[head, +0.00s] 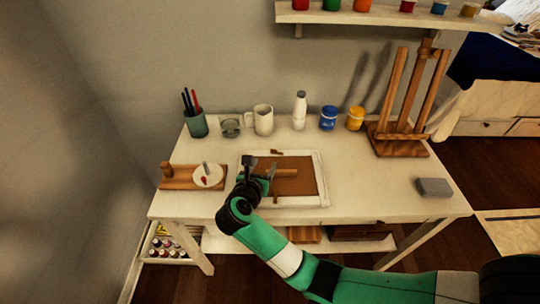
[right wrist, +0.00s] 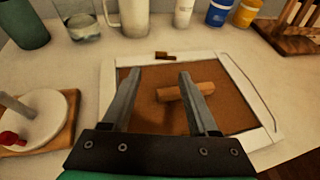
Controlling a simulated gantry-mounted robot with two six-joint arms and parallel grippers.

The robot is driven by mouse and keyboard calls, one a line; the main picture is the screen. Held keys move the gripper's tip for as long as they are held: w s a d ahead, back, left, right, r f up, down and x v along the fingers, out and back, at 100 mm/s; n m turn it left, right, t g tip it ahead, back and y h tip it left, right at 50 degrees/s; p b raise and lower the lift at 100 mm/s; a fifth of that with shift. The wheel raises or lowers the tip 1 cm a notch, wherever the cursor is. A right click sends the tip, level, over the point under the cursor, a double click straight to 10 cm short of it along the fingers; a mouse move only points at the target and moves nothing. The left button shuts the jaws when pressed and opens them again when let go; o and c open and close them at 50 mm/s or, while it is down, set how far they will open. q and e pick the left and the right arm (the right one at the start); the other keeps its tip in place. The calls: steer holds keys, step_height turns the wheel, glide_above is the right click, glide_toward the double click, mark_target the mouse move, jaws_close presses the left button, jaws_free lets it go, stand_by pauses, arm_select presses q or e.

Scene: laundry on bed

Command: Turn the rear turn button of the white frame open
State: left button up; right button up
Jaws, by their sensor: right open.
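The white frame (head: 322,180) lies flat on the table with a brown board (head: 304,164) inside it; it also shows in the right wrist view (right wrist: 235,75). The small brown rear turn button (head: 276,152) is at the middle of the far rail; in the right wrist view (right wrist: 165,56) it lies beyond my fingertips. I cannot tell whether it overlaps the board. A wooden bar (head: 285,173) lies on the board. My right gripper (head: 262,171) is open and empty above the board, its fingers (right wrist: 161,74) pointing toward the far rail. My left gripper is out of view.
A wooden board with a white round palette (head: 209,175) is left of the frame. A pen cup (head: 197,124), glass (head: 230,127), white mug (head: 263,120), white bottle (head: 300,111) and paint jars (head: 328,118) stand behind. A wooden easel (head: 398,138) and grey block (head: 433,187) are right.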

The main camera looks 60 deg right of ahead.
mark_target(274, 150)
steer(key=b+x, duration=0.3)
steer(key=x, duration=0.7)
steer(key=shift+s+f+b, duration=0.1)
steer(key=shift+s+b, duration=0.05)
steer(key=shift+b, duration=0.2)
steer(key=shift+d, duration=0.25)
jaws_close()
